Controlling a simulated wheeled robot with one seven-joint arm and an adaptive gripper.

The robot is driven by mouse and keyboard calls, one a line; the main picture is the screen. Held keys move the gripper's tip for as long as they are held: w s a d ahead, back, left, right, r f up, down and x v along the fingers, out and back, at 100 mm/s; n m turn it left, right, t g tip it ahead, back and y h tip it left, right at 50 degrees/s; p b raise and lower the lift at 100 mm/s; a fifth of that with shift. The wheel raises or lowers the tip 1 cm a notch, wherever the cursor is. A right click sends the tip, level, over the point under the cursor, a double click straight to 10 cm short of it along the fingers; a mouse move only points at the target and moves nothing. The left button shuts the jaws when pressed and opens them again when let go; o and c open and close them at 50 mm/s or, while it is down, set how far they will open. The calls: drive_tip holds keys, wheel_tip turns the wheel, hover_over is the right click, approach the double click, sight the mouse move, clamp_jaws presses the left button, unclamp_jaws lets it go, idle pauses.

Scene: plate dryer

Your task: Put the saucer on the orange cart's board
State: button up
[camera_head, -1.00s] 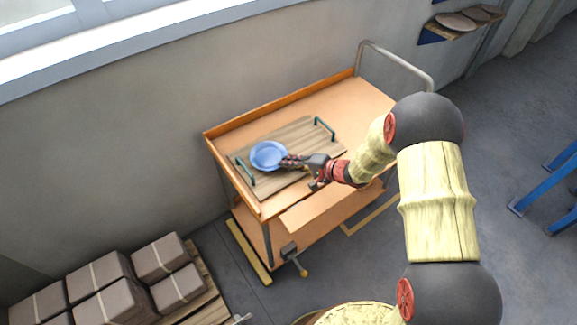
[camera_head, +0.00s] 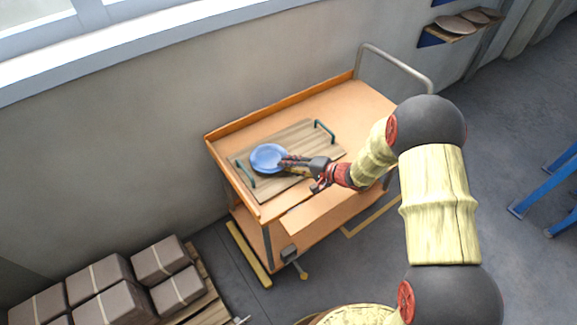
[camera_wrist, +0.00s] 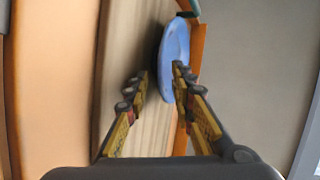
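The blue saucer (camera_head: 268,157) is over the left part of the wooden board (camera_head: 305,137) on the orange cart (camera_head: 356,104). It looks nearly flat and seems to rest on the board; a dark shadow lies under it in the wrist view. My gripper (camera_head: 285,165) is at the saucer's right rim. In the wrist view my gripper (camera_wrist: 160,76) has its fingers spread. The right finger overlaps the face of the saucer (camera_wrist: 175,58); the left finger is apart from it, in front of the board (camera_wrist: 125,55). The exact contact with the board is hidden.
The board has a green handle at the left (camera_head: 246,174) and another at the right (camera_head: 324,131). The cart has a raised back rim and a metal push bar (camera_head: 398,60). Stacked boxes (camera_head: 100,285) stand at lower left. The cart top's right part is clear.

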drive_tip(key=p+v, duration=0.4)
drive_tip(key=v, duration=0.8)
drive_tip(key=w+d+r+n+t+h, duration=0.25)
drive_tip(key=w+d+r+h, duration=0.3)
drive_tip(key=r, duration=0.35)
drive_tip(key=s+d+r+t+h, duration=0.1)
drive_tip(key=d+r+h, duration=0.25)
drive_tip(key=r, duration=0.25)
drive_tip(key=s+d+r+h, duration=0.2)
drive_tip(key=d+r, duration=0.2)
drive_tip(key=r, duration=0.3)
drive_tip(key=s+d+r+g+h, duration=0.1)
drive_tip(key=s+r, duration=0.2)
drive_tip(key=s, duration=0.3)
drive_tip(key=s+d+r+g+h, duration=0.1)
drive_tip(key=s+r, duration=0.3)
drive_tip(key=s, duration=0.3)
drive_tip(key=s+a+n+g+y, duration=0.1)
drive_tip(key=s+a+n, duration=0.1)
drive_tip(key=s, duration=0.7)
drive_tip(key=s+a+n+g+y, duration=0.1)
drive_tip(key=s+a, duration=0.3)
drive_tip(key=s, duration=0.5)
drive_tip(key=shift+a+n+g, duration=0.35)
drive_tip(key=shift+n+g, duration=0.1)
drive_tip(key=shift+n, duration=0.1)
